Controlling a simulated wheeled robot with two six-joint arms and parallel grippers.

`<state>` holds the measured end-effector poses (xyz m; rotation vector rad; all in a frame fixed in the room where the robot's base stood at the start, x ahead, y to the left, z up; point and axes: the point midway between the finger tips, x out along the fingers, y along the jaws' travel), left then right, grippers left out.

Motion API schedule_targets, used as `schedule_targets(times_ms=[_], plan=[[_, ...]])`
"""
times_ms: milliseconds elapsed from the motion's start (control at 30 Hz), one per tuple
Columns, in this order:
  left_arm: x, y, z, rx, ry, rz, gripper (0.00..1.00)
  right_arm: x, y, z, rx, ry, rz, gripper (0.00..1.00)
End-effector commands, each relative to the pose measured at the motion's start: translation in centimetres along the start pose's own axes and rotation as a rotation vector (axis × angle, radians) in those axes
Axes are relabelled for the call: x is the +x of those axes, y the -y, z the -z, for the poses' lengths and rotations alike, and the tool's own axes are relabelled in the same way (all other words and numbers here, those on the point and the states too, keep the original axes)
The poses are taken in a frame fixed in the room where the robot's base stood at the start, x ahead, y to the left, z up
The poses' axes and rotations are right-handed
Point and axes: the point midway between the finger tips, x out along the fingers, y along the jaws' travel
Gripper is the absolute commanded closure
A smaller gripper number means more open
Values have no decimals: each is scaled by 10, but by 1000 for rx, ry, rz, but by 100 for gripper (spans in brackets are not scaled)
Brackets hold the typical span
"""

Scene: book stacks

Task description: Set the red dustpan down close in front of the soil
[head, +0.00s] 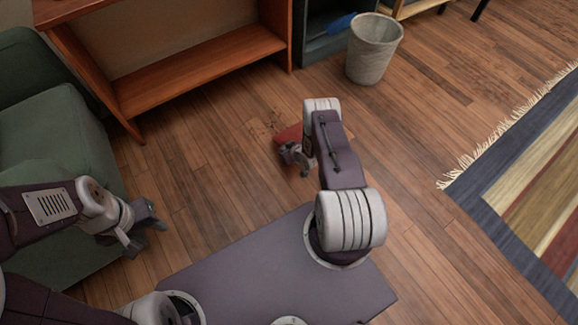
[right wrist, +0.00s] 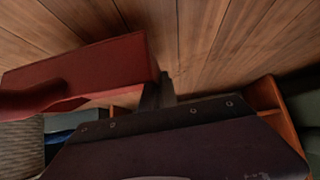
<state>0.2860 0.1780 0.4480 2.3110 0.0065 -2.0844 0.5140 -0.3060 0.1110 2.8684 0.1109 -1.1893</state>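The red dustpan (head: 288,134) is low over or on the wooden floor, partly hidden by my right arm in the head view. The soil (head: 270,121) is a patch of small dark specks on the floor just beyond it. My right gripper (head: 303,160) is at the dustpan's near side. In the right wrist view the dustpan (right wrist: 95,62) fills the left, and the close-together fingers (right wrist: 158,92) meet its end, seemingly shut on it; the grip itself is mostly hidden. My left gripper (head: 147,236) is open and empty beside the green armchair.
A wooden shelf (head: 200,72) stands behind the soil, with a grey waste bin (head: 372,50) to its right. A green armchair (head: 55,140) is at the left. A fringed striped rug (head: 530,190) lies at the right. The floor between is clear.

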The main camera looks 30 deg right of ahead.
Motion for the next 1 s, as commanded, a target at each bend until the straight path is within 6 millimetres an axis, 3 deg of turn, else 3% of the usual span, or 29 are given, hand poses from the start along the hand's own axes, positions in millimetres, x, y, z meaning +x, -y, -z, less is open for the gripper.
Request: schedule_targets(times_ms=[33,200,433,667,1000], plan=[[10,0,-1,0,0,0,64,1,6,-17,2,2,1,100],[18,0,-2,0,0,0,64,-7,18,-45,0,-1,-1,100],[21,0,-2,0,0,0,64,-7,20,-51,-2,-4,-1,100],[58,1,-6,0,0,0,64,22,21,-81,-1,-2,0,100],[56,1,-6,0,0,0,64,21,21,-80,-1,-2,-1,100]])
